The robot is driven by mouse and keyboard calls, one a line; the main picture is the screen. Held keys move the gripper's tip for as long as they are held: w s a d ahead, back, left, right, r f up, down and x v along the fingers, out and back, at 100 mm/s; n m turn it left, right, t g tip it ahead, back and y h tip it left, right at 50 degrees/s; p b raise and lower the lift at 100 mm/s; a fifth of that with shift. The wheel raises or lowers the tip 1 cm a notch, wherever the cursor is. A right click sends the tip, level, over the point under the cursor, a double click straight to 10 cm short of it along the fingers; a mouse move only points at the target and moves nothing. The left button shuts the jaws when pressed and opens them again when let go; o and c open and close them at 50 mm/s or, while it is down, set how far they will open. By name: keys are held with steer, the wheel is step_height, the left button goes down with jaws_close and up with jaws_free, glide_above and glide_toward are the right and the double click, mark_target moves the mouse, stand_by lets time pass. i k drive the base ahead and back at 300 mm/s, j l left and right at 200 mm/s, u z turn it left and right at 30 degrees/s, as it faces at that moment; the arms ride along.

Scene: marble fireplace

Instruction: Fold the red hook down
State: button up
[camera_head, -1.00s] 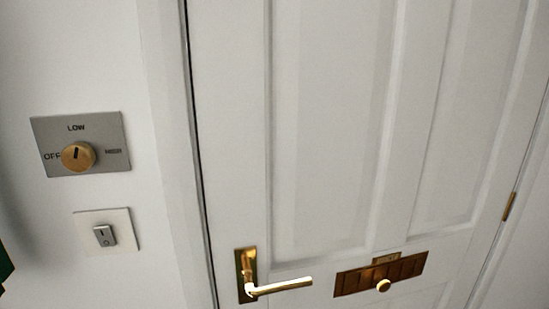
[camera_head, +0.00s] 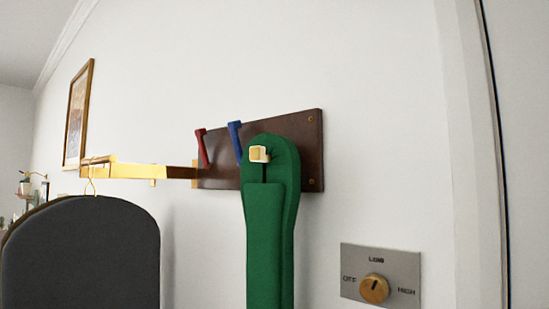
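The red hook (camera_head: 202,146) is on a dark wooden board (camera_head: 312,150) fixed to the white wall, near the board's left end. It tilts upward, its top standing out from the board. A blue hook (camera_head: 235,141) stands up in the same way just to its right. A green hanging thing (camera_head: 269,215), perhaps a scarf or bag, hangs at a pale gold hook (camera_head: 259,154) on the board's right part and covers some of the board. My gripper is not in view.
A brass rail (camera_head: 150,172) sticks out left of the board. A dark garment (camera_head: 82,250) hangs from it at lower left. A grey dial plate (camera_head: 381,275) is at lower right, beside the door frame (camera_head: 470,150). A framed picture (camera_head: 78,115) hangs further left.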

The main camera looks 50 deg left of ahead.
mark_target(199, 133)
steer(key=k+j, duration=0.25)
steer(key=j, duration=0.2)
steer(key=j+u, duration=0.1)
steer(key=u, duration=0.3)
steer(key=k+j+u, duration=0.1)
steer(key=u, duration=0.3)
steer(key=j+u, duration=0.1)
steer(key=u, duration=0.35)
